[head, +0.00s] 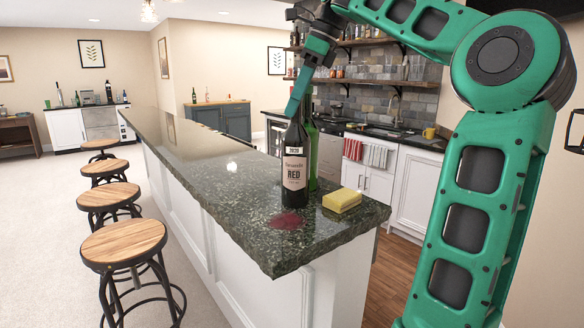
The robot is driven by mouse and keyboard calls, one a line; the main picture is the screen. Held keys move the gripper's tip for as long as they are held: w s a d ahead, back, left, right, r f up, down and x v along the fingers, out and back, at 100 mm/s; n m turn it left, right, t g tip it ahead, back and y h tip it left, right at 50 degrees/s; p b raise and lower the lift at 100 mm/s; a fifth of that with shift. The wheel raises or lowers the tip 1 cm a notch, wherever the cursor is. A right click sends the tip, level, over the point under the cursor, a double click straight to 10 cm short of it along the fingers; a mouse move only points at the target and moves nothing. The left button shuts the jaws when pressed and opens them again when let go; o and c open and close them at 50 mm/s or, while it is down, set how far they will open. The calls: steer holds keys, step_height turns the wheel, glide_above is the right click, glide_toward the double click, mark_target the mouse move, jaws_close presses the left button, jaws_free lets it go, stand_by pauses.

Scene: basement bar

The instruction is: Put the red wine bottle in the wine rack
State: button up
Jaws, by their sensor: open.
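The red wine bottle (294,172) stands upright near the close end of the dark stone bar top. It is dark, with a pale label reading "RED". My gripper (298,106) is open and reaches down at the bottle's neck from above. One green finger shows in front of the neck; the other finger is hidden. I cannot tell whether the finger touches the glass. A green bottle (313,152) stands close behind the red wine bottle, partly covered by it. I cannot make out a wine rack in this view.
The stone bar top (205,165) is clear toward its far end. A red spill (286,221) lies in front of the bottle, and a yellow sponge (342,200) sits to its right. Several stools (124,244) line the left side. A sink counter (393,137) stands behind.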

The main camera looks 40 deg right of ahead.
jaws_close()
steer(key=shift+r, duration=0.1)
stand_by(1.2)
